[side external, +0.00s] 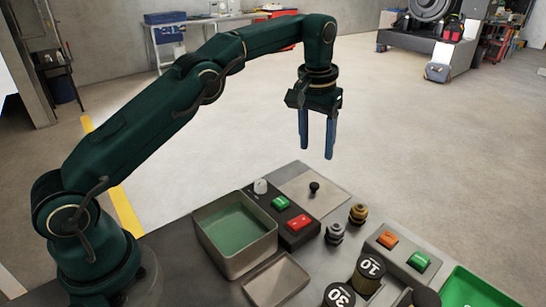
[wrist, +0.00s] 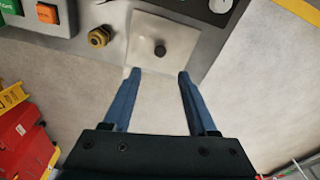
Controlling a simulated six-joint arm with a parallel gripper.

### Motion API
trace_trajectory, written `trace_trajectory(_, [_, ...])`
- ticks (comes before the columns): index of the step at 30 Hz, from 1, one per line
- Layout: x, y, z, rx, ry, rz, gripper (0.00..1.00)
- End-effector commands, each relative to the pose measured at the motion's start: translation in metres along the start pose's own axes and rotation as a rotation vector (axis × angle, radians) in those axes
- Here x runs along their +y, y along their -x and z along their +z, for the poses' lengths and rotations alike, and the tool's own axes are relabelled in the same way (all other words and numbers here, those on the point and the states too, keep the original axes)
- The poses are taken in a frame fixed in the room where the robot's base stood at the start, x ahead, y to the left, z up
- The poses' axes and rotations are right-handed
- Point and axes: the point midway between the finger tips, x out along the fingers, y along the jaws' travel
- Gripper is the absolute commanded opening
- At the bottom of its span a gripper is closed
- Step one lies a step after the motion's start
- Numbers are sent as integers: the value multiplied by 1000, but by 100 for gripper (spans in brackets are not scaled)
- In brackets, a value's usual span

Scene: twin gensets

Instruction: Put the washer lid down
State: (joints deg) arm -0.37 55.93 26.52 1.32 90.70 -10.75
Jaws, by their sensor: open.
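The washer lid appears to be the flat grey square plate (side external: 327,203) with a small black knob (side external: 314,188), lying at the far end of the dark bench. In the wrist view the plate (wrist: 186,39) lies flat ahead of the fingertips, with its knob (wrist: 160,50) centred between their lines. My gripper (side external: 316,150) is open and empty, pointing down, above the plate and apart from the knob. In the wrist view both blue fingers (wrist: 159,74) are spread with only floor between them. What lies under the plate is hidden.
Beside the plate stand a control box (side external: 285,217) with green and red buttons, an open bin (side external: 202,234) with a green bottom, and brass and grey fittings (side external: 358,213). A shallow tray (side external: 277,281), black weights (side external: 370,268) and another button box (side external: 397,249) sit nearer.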

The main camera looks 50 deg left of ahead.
Motion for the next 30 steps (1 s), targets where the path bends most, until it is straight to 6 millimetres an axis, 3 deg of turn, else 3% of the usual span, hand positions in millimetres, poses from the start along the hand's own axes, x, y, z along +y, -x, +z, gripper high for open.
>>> trace_trajectory(16, [0, 26, 3, 9, -5, 3, 58])
trace_trajectory(23, [-3, 71, 18, 67, -36, 16, 58])
trace_trajectory(30, [-10, 111, 58, 146, -77, 32, 58])
